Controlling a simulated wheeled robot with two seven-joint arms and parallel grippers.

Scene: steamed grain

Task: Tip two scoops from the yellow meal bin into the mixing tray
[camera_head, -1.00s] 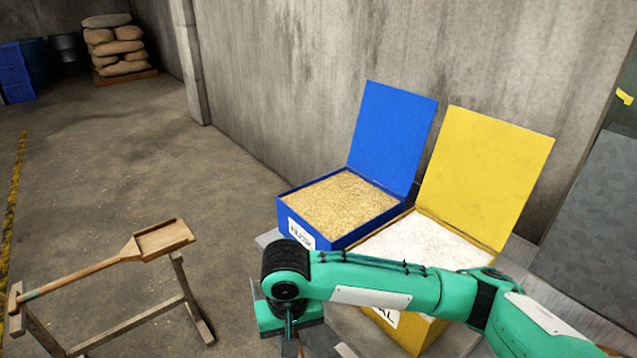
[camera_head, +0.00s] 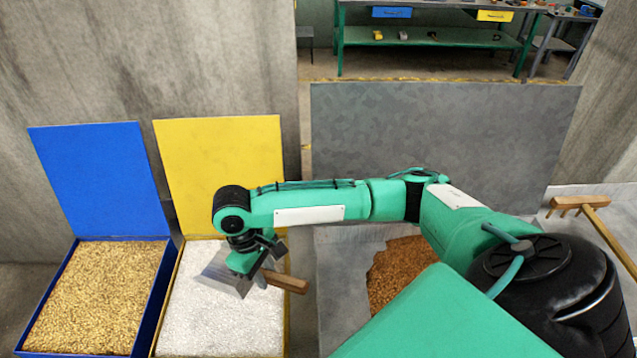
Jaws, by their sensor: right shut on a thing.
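The yellow meal bin (camera_head: 172,315) stands open with its yellow lid (camera_head: 225,165) upright behind it. It holds white meal (camera_head: 220,318). My right gripper (camera_head: 258,270) is shut on a scoop over the bin. The scoop's grey metal pan (camera_head: 220,272) points left, and its wooden handle (camera_head: 290,284) sticks out to the right. I cannot tell whether the pan holds meal or touches it. The grey mixing tray (camera_head: 340,265) lies to the right, with brown grain (camera_head: 390,270) in it, partly hidden by my right arm. My left gripper is out of view.
A blue bin (camera_head: 158,305) of golden husk stands left of the yellow one, its blue lid (camera_head: 100,180) up. A tall grey panel (camera_head: 440,130) stands behind the tray. A wooden rake (camera_head: 592,205) lies at the right. A green workbench (camera_head: 430,40) stands far back.

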